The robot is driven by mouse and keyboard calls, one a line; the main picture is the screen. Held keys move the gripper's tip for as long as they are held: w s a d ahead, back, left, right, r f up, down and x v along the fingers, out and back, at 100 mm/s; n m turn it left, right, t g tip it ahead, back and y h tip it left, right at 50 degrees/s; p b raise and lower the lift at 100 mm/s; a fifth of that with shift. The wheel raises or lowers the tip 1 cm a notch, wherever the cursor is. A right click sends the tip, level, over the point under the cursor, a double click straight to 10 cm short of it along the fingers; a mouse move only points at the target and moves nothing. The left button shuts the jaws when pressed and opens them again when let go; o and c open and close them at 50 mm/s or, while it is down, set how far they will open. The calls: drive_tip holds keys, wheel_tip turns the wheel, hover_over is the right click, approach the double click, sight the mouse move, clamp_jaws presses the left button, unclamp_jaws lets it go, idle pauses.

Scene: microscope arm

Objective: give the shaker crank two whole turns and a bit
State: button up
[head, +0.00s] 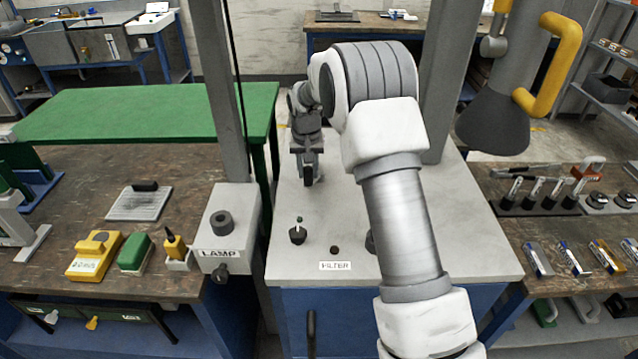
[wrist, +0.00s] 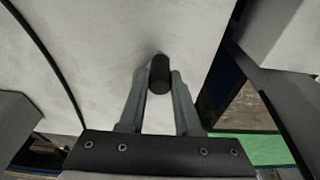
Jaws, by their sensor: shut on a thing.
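My gripper (head: 308,178) is over the far part of the grey bench top (head: 345,215) in the head view, pointing down. In the wrist view my gripper (wrist: 160,80) has its two grey fingers on either side of a short black upright grip (wrist: 159,72), which I take to be the shaker crank's handle, and is shut on it. The crank's arm and pivot cannot be made out.
A small dark cup (head: 298,235) and a black knob (head: 334,250) by the FILTER label (head: 335,266) stand nearer on the bench top. The LAMP box (head: 222,228) and its post are at left. A grey cone head (head: 493,122) with a yellow handle (head: 556,65) hangs at right.

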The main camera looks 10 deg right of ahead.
drive_tip(key=o, duration=0.7)
drive_tip(key=shift+r+p, duration=2.35)
drive_tip(key=shift+r, duration=1.6)
